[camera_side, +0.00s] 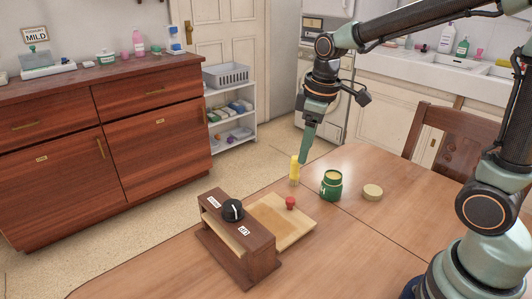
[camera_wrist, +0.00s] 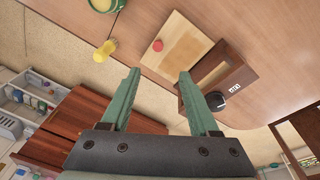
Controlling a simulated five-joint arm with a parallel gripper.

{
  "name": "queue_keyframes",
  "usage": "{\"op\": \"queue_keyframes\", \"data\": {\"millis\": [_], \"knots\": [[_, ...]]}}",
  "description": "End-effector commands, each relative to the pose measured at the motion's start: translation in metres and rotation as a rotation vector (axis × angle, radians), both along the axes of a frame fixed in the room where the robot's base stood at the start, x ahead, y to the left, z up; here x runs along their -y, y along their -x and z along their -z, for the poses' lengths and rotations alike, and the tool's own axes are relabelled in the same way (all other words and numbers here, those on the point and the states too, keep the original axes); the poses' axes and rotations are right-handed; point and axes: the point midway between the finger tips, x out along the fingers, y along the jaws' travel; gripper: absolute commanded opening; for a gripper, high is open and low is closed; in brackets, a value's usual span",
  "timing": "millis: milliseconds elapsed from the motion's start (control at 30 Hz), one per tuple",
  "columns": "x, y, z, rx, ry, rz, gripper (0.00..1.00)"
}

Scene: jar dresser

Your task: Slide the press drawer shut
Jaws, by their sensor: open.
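The press is a dark wooden box (camera_side: 262,262) with a black knob (camera_side: 232,210) on top, standing on the table. Its pale wooden drawer (camera_side: 270,218) sticks out to the right, with a red knob (camera_side: 291,203) near its outer end. In the wrist view the drawer (camera_wrist: 185,40) extends out of the box (camera_wrist: 232,62), red knob (camera_wrist: 157,45) beyond my fingertips. My gripper (camera_side: 304,160) is open and empty, pointing down, above the table and beyond the drawer in the side view. Its two green fingers (camera_wrist: 160,75) show apart in the wrist view.
A yellow bottle-like item (camera_side: 294,170) stands close to my gripper in the side view. An open green jar (camera_side: 330,186) and a round pale lid (camera_side: 372,192) are to its right. A dresser (camera_side: 110,140) stands behind at left.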

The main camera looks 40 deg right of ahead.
Motion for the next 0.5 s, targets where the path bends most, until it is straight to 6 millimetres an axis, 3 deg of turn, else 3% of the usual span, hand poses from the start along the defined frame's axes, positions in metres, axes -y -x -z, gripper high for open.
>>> {"op": "queue_keyframes", "data": {"millis": [233, 500], "knots": [[0.001, -0.031, 0.046, -0.131, 0.020, -0.197, 0.61], [0.001, -0.040, 0.067, -0.172, 0.022, -0.272, 0.61]]}}
